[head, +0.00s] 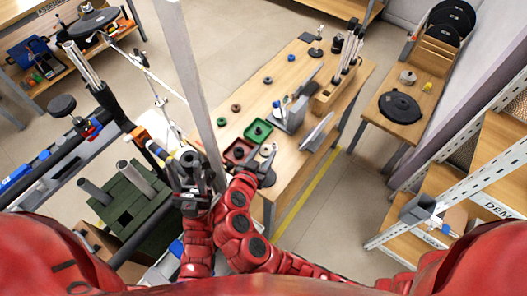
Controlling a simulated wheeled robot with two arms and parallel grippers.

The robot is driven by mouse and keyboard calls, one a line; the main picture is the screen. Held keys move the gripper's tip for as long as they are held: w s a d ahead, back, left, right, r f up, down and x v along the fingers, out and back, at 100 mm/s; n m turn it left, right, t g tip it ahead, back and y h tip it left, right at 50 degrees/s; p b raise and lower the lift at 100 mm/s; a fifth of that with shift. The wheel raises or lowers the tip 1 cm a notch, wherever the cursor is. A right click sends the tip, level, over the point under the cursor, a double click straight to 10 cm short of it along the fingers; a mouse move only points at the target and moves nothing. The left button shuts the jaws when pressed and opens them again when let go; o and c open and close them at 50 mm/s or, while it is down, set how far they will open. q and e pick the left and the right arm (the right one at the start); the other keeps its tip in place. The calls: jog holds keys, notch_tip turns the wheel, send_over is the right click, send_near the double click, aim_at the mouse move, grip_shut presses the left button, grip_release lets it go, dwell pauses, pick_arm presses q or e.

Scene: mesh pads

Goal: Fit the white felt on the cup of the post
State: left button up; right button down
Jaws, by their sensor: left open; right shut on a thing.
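My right gripper (267,164) is at the near left edge of the wooden table, beside the red tray. It is shut on a small pale thing (268,149) at its fingertips. This may be the white felt, but it is too small to tell. My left gripper (189,163) is open, left of the table and near the slanted stand tubes. A short upright post (319,36) on a dark round base stands at the far end of the table, well away from both grippers. I cannot make out a cup on it, or tell whether it is the task's post.
A red tray (237,153) and a green tray (258,131) lie at the table's near end. A grey device (290,115) and wooden tube holder (335,95) stand right. A pale pillar (188,70) rises left.

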notch_tip(320, 180, down, 8)
jog(key=b, duration=0.5)
jog(key=shift+r, duration=0.15)
dwell(0.6)
jog(key=shift+c, duration=1.4)
grip_release()
jog(key=shift+r, duration=0.1)
